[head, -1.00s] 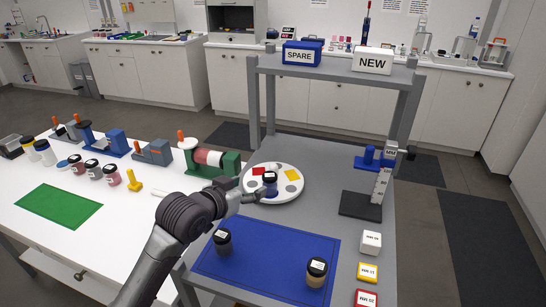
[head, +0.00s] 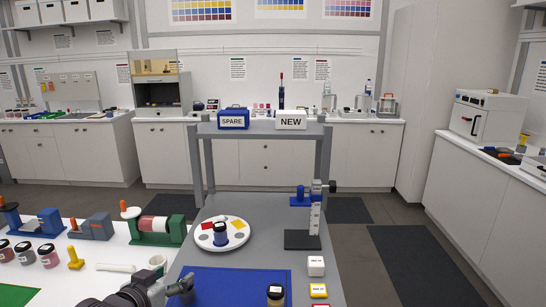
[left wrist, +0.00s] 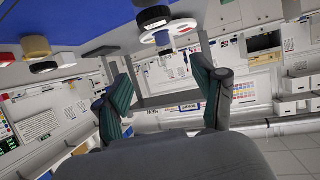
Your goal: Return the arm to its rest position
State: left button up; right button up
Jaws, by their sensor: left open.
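My left gripper (head: 182,285) is at the bottom edge of the head view, over the left side of the blue mat (head: 235,279). In the left wrist view its two fingers (left wrist: 165,92) stand apart with nothing between them. Another dark-lidded jar (head: 275,295) stands on the mat and is cut by the frame's bottom edge. My right gripper is not in view.
A measuring stand (head: 314,215) and a white block (head: 316,266) stand on the grey table's right side. A shelf at the back bears the SPARE bin (head: 233,119) and NEW bin (head: 291,120). A green clamp device (head: 155,226) stands on the white table.

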pick_arm(q)
jog(key=shift+g+y, duration=0.3)
jog(key=shift+g, duration=0.5)
jog(key=s+f, duration=0.1)
jog(key=f, duration=0.1)
jog(key=s+f, duration=0.2)
jog(key=s+d+f, duration=0.1)
jog(key=f, duration=0.1)
jog(key=shift+s+d+f, duration=0.1)
jog(key=shift+s+f, duration=0.15)
jog(key=shift+f, duration=0.05)
jog(key=s+f+g+y, duration=0.1)
jog(key=s+f+g, duration=0.3)
jog(key=s, duration=0.5)
jog(key=s+f+g, duration=0.1)
jog(key=s+f, duration=0.5)
jog(key=s, duration=0.3)
jog(key=s+f+g+y, duration=0.1)
jog(key=s+f+g, duration=0.3)
jog(key=s, duration=0.5)
notch_tip(320, 180, down, 25)
jog(key=s, duration=0.1)
jog(key=s+a+f+g, duration=0.1)
jog(key=s+a+f, duration=0.1)
jog(key=s+f, duration=1.5)
jog(key=shift+a, duration=0.2)
